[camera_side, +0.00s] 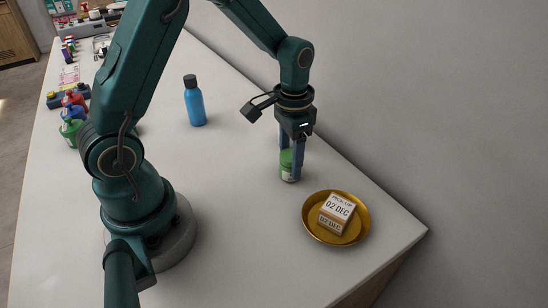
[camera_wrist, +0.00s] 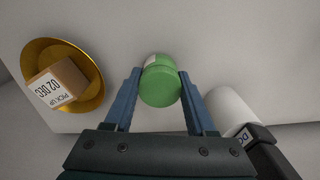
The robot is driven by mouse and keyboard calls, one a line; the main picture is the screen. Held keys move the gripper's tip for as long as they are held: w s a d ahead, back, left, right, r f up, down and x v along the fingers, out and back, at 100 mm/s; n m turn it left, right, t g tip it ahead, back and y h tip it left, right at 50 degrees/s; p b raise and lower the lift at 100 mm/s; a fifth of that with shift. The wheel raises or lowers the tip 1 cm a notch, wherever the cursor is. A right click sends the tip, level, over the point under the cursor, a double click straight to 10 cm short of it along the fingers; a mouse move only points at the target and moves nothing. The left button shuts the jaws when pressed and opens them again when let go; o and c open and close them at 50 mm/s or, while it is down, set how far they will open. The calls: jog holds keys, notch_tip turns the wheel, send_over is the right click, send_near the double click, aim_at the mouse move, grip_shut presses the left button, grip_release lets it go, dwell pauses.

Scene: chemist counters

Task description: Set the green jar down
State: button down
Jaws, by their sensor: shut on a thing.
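The green jar (camera_side: 286,163) with a pale label stands upright between the fingers of my gripper (camera_side: 291,158), near the right part of the counter. In the wrist view my gripper (camera_wrist: 160,88) has a finger on each side of the green jar (camera_wrist: 160,86), shut on it. The fingers hide part of the jar in the side view. I cannot tell whether its base touches the counter (camera_side: 235,190).
A gold dish (camera_side: 310,228) holding a "PICK UP 02 DEC" box (camera_side: 337,208) sits right of the jar. A blue bottle (camera_side: 195,102) with a black cap stands to the left. Several coloured bottles (camera_side: 74,115) line the far left edge. The middle counter is clear.

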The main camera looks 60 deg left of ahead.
aim_at(291, 155)
notch_tip(291, 155, up, 4)
jog(key=shift+w+f, duration=0.1)
jog(key=shift+f, duration=0.1)
jog(key=s+a+r+m, duration=0.1)
jog(key=s+a+r, duration=0.55)
jog(key=a, duration=0.35)
jog(key=s+d+m, duration=0.2)
jog(key=d+m, duration=0.6)
jog(key=d, duration=0.2)
jog(key=s+d+m, duration=0.2)
jog(key=d+m, duration=0.5)
jog(key=d, duration=0.3)
jog(key=s+d+f, duration=0.1)
jog(key=d+f, duration=0.1)
jog(key=d, duration=0.1)
jog(key=s+d+f, duration=0.2)
jog(key=d, duration=0.1)
jog(key=s+d+f, duration=0.2)
jog(key=d, duration=0.1)
jog(key=shift+s+d, duration=0.1)
jog(key=shift+d, duration=0.25)
jog(key=shift+f, duration=2.1)
jog(key=shift+f, duration=0.1)
